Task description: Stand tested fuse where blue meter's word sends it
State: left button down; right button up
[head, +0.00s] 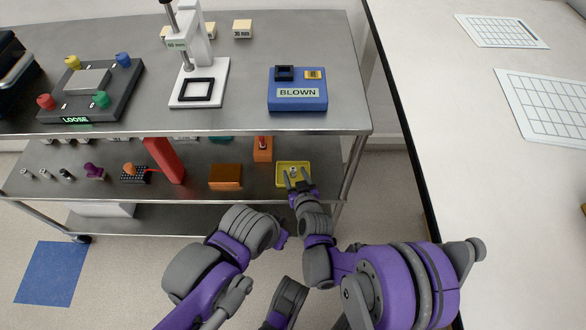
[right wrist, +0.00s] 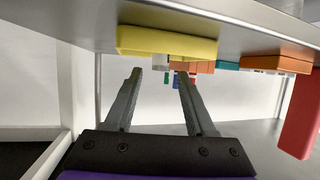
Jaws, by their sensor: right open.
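The blue meter (head: 297,98) stands on the upper shelf, and its label reads BLOWN. A yellow tray (head: 280,184) sits at the right end of the middle shelf; it also shows in the right wrist view (right wrist: 167,42), where the picture looks upside down. A small pale piece, possibly the fuse (head: 293,170), is in the tray, partly hidden by my fingers. My right gripper (head: 297,176) is open at the tray, its fingers on either side of that piece; the wrist view shows the fingers apart. My left gripper's fingers do not show.
An orange block (head: 262,149) and a brown box (head: 225,177) stand left of the tray. A tall red block (head: 165,160) is farther left. The upper shelf (head: 340,110) overhangs the middle one. A table leg (head: 350,170) stands close right of the tray.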

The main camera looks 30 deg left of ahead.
jog(key=v, duration=0.8)
jog(key=shift+s+d, duration=0.2)
jog(key=shift+d, duration=0.05)
jog(key=shift+r, duration=0.1)
